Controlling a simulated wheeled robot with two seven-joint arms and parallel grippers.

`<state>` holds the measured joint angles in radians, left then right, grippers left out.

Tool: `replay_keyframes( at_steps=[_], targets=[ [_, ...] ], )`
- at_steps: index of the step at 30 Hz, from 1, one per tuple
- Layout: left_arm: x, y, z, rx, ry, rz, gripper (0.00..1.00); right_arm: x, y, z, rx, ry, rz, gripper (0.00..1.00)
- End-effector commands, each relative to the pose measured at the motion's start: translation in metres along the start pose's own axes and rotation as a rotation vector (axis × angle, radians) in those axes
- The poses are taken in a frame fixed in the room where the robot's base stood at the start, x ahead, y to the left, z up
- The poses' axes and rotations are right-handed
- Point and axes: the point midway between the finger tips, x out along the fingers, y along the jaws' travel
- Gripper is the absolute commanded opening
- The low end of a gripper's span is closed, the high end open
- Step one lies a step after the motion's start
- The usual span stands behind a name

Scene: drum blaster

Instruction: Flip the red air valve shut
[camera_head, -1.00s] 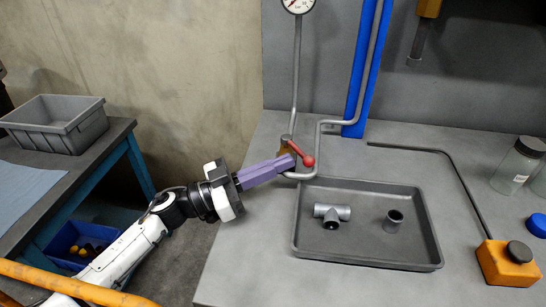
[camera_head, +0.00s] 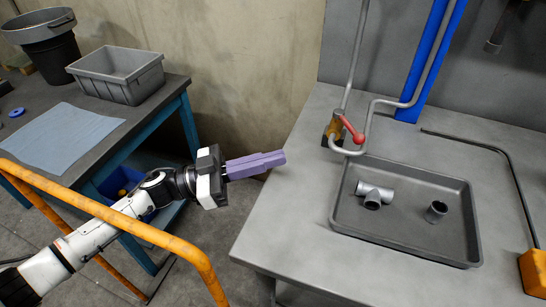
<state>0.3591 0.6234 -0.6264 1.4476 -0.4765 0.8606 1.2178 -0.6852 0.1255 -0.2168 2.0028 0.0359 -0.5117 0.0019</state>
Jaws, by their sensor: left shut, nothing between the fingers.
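The red air valve (camera_head: 351,129) is a red lever with a rounded end on a brass-coloured body (camera_head: 334,127). It sits on the grey pipe (camera_head: 356,60) at the back left of the grey workbench. The lever slants down to the right from the body. My left gripper (camera_head: 284,157) has purple fingers, shut and empty. It is to the left of the valve, apart from it, near the bench's left edge. My right gripper is not in view.
A dark tray (camera_head: 400,249) on the bench holds grey pipe fittings (camera_head: 372,196). An orange button box (camera_head: 535,273) stands at the right. An orange rail (camera_head: 150,235) crosses the lower left. A side table carries a grey bin (camera_head: 118,75) and a blue cloth (camera_head: 62,138).

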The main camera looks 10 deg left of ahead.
Motion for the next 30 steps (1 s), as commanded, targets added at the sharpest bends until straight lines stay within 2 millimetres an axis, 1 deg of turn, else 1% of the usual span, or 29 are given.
replay_keyframes(
  at_steps=[5, 8, 11, 21, 24, 30],
  targets=[
    [0.004, 0.0, 0.0, -0.001, 0.001, 0.0, 0.0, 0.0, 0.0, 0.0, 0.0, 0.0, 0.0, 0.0],
    [0.013, -0.002, -0.001, 0.0, 0.002, 0.0, 0.0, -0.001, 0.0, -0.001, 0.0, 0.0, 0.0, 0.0],
    [0.028, -0.003, -0.001, -0.001, 0.003, 0.002, 0.0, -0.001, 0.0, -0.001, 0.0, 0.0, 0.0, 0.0],
    [0.095, -0.013, 0.0, -0.001, 0.003, 0.001, 0.0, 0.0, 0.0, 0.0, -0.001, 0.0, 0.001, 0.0],
    [0.11, -0.014, 0.0, 0.001, 0.002, -0.001, 0.0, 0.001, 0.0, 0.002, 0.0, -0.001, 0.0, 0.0],
    [0.127, -0.016, 0.0, 0.001, 0.0, -0.007, 0.0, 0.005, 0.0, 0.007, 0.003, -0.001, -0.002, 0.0]
  ],
)
